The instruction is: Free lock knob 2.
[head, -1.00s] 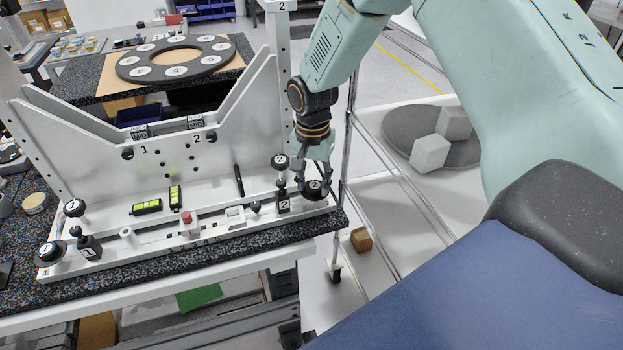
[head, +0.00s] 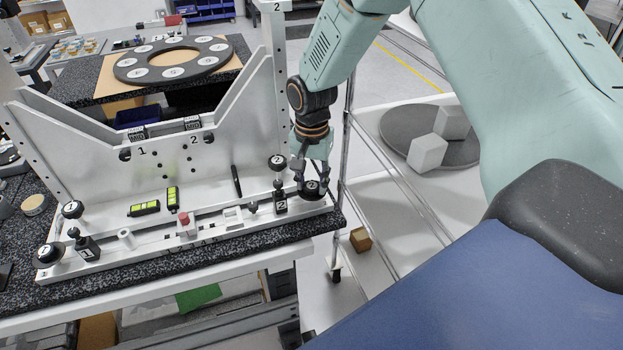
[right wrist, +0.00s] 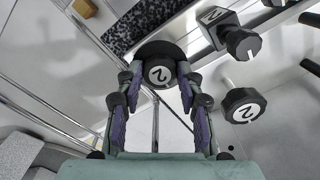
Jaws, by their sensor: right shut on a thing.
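Lock knob 2 (head: 313,190) is a wide black knob with a white label "2", at the right front end of the white fixture (head: 110,185). My right gripper (head: 312,180) comes down on it from above, its fingers on either side of the knob. In the right wrist view the knob (right wrist: 158,72) sits between the fingertips, its label facing the camera, and my right gripper (right wrist: 159,76) is shut on it. The knob's underside is hidden. My left gripper is out of view.
Close to the left of the gripper stand a smaller knob labelled "2" (head: 277,162) and a black block labelled "2" (head: 281,204). Knob 1 (head: 47,255) is at the fixture's far left. A metal rack post (head: 345,140) stands close on the right.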

